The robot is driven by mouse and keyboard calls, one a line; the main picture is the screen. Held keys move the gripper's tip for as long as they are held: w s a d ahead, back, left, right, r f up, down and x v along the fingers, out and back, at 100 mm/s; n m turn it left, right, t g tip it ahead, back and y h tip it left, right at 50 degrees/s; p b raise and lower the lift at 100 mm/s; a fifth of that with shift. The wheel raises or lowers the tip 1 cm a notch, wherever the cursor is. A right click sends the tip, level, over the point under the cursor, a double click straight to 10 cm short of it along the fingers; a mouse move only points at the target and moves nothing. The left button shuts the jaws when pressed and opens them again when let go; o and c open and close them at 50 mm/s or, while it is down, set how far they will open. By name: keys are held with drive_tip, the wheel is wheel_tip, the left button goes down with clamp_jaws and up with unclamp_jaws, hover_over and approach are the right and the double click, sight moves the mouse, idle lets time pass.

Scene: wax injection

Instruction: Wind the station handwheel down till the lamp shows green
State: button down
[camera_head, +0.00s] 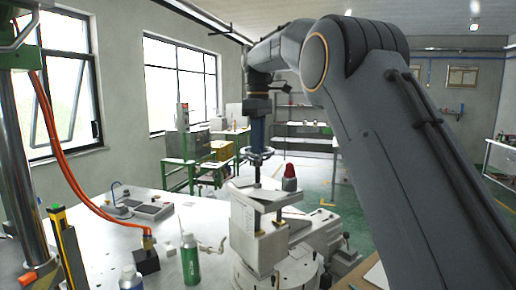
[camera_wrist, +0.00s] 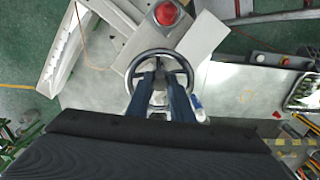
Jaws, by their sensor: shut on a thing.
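The dark handwheel (camera_wrist: 160,53) lies flat below my wrist camera, with a ring rim and spokes. In the head view the handwheel (camera_head: 262,154) sits on top of a vertical spindle above the pale grey station (camera_head: 245,228). My gripper (camera_wrist: 162,76) points down with its blue fingers reaching inside the rim, shut on the handwheel; the exact contact at the hub is partly hidden. My gripper also shows in the head view (camera_head: 257,146), upright above the spindle. The station lamp (camera_head: 290,180) shows red, and the lamp also looks red in the wrist view (camera_wrist: 166,14).
A green-labelled bottle (camera_head: 190,262) and a black block with an orange hose (camera_head: 146,262) stand on the white table (camera_head: 105,240) left of the station. A small grey device (camera_head: 150,209) lies farther back. Green-framed benches stand behind.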

drive_tip(key=c, duration=1.8)
unclamp_jaws()
drive_tip(key=shift+c, duration=0.2)
drive_tip(key=shift+r+b, duration=0.45)
drive_tip(key=shift+r, duration=3.5)
